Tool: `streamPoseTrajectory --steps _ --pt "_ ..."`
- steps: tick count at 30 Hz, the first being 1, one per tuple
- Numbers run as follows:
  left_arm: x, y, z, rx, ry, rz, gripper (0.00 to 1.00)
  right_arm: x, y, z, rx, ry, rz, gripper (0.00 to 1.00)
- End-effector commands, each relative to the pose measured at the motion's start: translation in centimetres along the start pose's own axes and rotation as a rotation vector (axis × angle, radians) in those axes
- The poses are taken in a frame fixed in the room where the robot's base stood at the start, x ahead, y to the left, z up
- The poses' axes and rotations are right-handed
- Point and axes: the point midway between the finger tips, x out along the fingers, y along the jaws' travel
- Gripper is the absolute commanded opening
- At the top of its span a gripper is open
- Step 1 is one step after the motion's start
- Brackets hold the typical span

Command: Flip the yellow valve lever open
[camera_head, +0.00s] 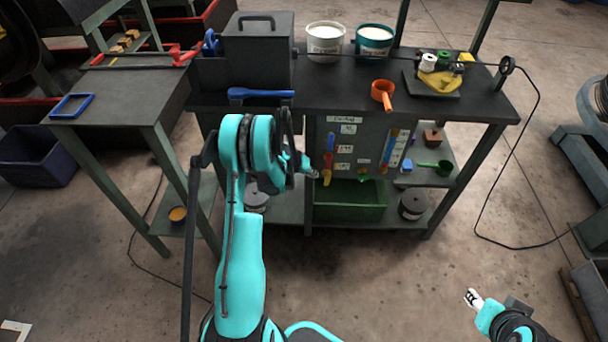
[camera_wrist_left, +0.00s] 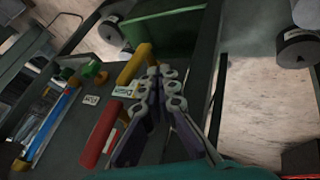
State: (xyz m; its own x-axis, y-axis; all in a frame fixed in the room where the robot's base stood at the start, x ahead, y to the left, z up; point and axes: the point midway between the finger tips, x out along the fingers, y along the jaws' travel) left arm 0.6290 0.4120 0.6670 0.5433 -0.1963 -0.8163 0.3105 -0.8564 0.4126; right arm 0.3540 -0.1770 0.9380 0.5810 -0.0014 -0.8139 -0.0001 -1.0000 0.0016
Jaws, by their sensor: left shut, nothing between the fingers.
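The yellow valve lever (camera_head: 326,178) is low on the left side of the dark front panel (camera_head: 352,132) under the bench. In the left wrist view the yellow lever (camera_wrist_left: 133,64) is a stubby bar beside a white label. My left gripper (camera_head: 313,173) is shut and empty just left of the yellow lever. In the left wrist view its fingertips (camera_wrist_left: 160,88) are close to the lever; I cannot tell whether they touch. My right gripper (camera_head: 472,297) is at the lower right, far from the panel, and its fingers are too small to judge.
A red lever (camera_wrist_left: 100,132) sits close to the yellow one, and a blue lever (camera_head: 330,142) is higher up. A green bin (camera_head: 350,203) stands on the shelf below. An orange handled cup (camera_head: 382,92) is on the bench top (camera_head: 440,112). Floor in front is clear.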

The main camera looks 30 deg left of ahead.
Motion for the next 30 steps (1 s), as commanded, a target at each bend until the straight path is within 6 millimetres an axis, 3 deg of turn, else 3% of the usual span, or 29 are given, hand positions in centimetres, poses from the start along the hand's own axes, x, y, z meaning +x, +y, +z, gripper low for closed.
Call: streamPoseTrajectory --steps 7,30 --pt "1.2 1.9 0.1 -0.001 0.0 0.0 0.0 0.8 0.0 0.5 0.0 0.0 0.0 0.4" --pt "1.3 3.1 -0.1 -0.001 0.001 0.0 0.0 0.8 0.0 0.5 0.0 0.0 0.0 0.4"
